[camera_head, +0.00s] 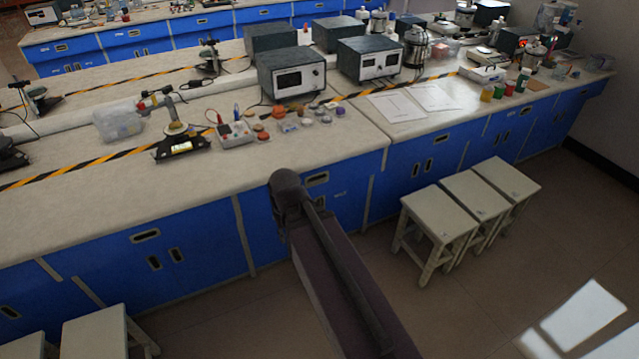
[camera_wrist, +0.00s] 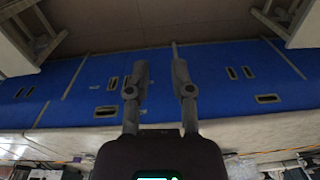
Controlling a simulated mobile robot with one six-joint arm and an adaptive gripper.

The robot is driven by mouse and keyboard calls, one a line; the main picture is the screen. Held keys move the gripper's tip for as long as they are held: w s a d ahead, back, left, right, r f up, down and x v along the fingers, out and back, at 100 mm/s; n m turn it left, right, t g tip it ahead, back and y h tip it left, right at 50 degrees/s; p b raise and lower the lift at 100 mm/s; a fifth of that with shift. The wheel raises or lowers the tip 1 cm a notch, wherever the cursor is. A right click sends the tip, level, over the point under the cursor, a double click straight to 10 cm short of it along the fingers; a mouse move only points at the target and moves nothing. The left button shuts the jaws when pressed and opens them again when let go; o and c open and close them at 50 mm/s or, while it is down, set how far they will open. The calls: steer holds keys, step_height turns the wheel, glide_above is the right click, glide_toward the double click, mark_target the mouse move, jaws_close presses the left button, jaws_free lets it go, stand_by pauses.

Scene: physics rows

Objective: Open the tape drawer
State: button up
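Blue drawers with dark recessed handles run along the bench front; the ones I can see look shut. One drawer front (camera_head: 345,178) lies just behind the end of my arm in the head view, partly hidden by it. It carries a small pale label too small to read, so I cannot tell whether it is the tape drawer. In the wrist view, which is upside down, my gripper (camera_wrist: 160,76) is open and empty. Its two fingers stand apart before the blue cabinet front. A drawer handle (camera_wrist: 106,111) shows to the left of the fingers.
Three stools (camera_head: 440,203) stand by the bench on the right, and more stand at lower left. The benchtop (camera_head: 85,185) bears instruments, a plastic box (camera_head: 117,122) and small parts. The floor (camera_head: 465,305) at lower right is clear.

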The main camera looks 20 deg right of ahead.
steer(key=w+d+f+m+t+y+b, duration=0.2)
steer(key=w+d+f+m+t+b, duration=0.15)
steer(key=w+f+b, duration=0.5)
steer(key=w+d+f+m+t+y+b, duration=0.2)
steer(key=w+d+f+m+t+b, duration=0.3)
steer(key=w+b, duration=0.55)
steer(key=w+d+f+m+t+h+b, duration=0.1)
steer(key=w+d+f+m+t+b, duration=0.2)
steer(key=d+b, duration=0.5)
steer(key=w+d+f+m+t+h+b, duration=0.2)
steer(key=w+d+f+m+t+b, duration=0.2)
steer(key=d+b, duration=0.5)
steer(key=shift+w+d+f+m+h, duration=0.3)
steer(key=shift+w+d+f+m, duration=0.65)
steer(key=shift+d, duration=0.2)
steer(key=shift+b, duration=0.3)
steer(key=b+x, duration=0.2)
steer(key=x, duration=1.2)
steer(key=shift+b, duration=0.4)
steer(key=shift+s, duration=0.1)
jaws_close()
